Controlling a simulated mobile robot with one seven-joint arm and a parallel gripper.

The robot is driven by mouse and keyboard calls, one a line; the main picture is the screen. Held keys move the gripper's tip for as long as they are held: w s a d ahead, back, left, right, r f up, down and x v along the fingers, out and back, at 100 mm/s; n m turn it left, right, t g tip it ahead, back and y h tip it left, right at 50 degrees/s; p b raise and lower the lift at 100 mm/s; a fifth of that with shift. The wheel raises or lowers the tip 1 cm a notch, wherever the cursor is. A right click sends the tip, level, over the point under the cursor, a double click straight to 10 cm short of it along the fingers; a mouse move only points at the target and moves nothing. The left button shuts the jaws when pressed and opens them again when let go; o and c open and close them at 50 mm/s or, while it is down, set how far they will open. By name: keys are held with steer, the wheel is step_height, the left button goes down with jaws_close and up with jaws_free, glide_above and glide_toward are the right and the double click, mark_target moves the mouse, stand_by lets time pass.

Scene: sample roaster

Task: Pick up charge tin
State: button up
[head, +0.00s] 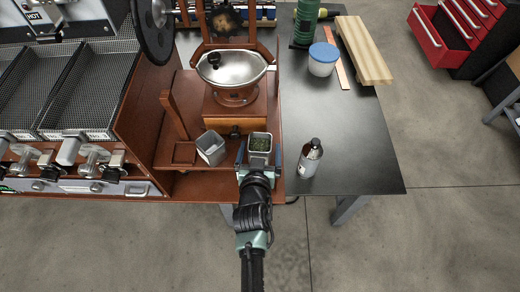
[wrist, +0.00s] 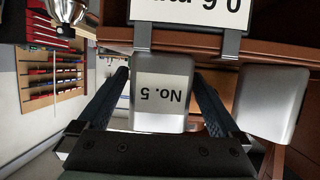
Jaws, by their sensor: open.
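A grey metal tin (head: 259,158) with dark green contents, likely the charge tin, stands at the front of the reddish-brown wooden stand. It also shows in the wrist view (wrist: 161,85), with an upside-down "No. 5" label. My gripper (head: 258,155) is open, with one finger on each side of this tin. In the wrist view, my gripper (wrist: 160,85) shows a gap between each finger and the tin. A second grey tin (head: 211,148) stands to its left, tilted in the picture; it also shows at the right of the wrist view (wrist: 272,102).
A silver bowl (head: 232,68) sits on the wooden stand (head: 270,188) behind the tins. A white-labelled bottle (head: 311,158) stands close to the right on the black table (head: 355,150). A blue-lidded tub (head: 322,62) and wooden board (head: 362,50) are farther back.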

steer(key=c, duration=1.5)
